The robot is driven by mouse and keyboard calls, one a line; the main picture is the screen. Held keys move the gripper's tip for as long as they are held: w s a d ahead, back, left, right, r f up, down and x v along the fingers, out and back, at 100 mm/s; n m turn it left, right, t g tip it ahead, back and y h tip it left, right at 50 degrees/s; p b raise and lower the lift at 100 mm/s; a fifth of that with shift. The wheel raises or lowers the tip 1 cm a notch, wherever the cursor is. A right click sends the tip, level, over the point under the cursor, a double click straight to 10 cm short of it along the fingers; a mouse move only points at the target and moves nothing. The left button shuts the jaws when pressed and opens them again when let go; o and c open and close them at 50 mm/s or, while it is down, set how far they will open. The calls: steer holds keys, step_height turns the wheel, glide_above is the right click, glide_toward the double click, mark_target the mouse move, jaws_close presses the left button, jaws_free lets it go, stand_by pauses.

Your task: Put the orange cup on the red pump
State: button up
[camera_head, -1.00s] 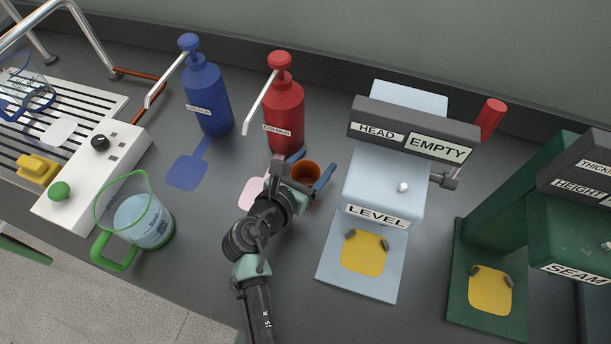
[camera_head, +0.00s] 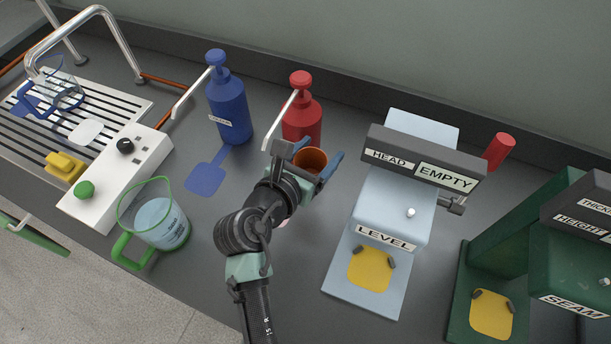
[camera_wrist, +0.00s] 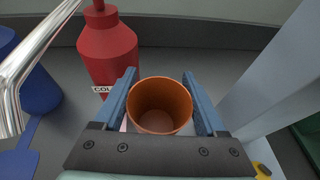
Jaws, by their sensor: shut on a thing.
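The orange cup (camera_head: 312,158) is upright and empty between the blue fingers of my gripper (camera_head: 315,160). In the wrist view the cup (camera_wrist: 160,104) sits between both fingers of my gripper (camera_wrist: 160,100), with its open mouth facing the camera. The red pump (camera_head: 302,118) is a bottle with a red head and a long silver spout. It stands just behind the cup and a little to its left. The red pump (camera_wrist: 108,48) also shows in the wrist view, apart from the cup. My arm hides most of the pad in front of the red pump.
A blue pump (camera_head: 229,108) stands left of the red one, with a blue pad (camera_head: 206,178) before it. A green-handled jug (camera_head: 160,222) stands at front left. A pale blue LEVEL machine (camera_head: 393,205) is close on the right, with a green SEAM machine (camera_head: 515,230) beyond.

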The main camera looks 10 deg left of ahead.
steer(key=s+a+n+t+y, duration=0.15)
steer(key=a+n+y, duration=0.25)
steer(key=a, duration=0.4)
steer(key=f, duration=0.1)
steer(key=f+b, duration=0.1)
steer(key=f, duration=0.3)
steer(key=shift+s+a+f+b, duration=0.2)
steer(key=shift+s+b, duration=0.1)
steer(key=shift+b, duration=0.1)
steer(key=shift+f+b, duration=0.7)
steer(key=shift+f, duration=1.3)
steer(key=shift+d, duration=0.1)
steer(key=shift+f, duration=0.2)
steer(key=o, duration=1.4)
steer(key=shift+r, duration=0.1)
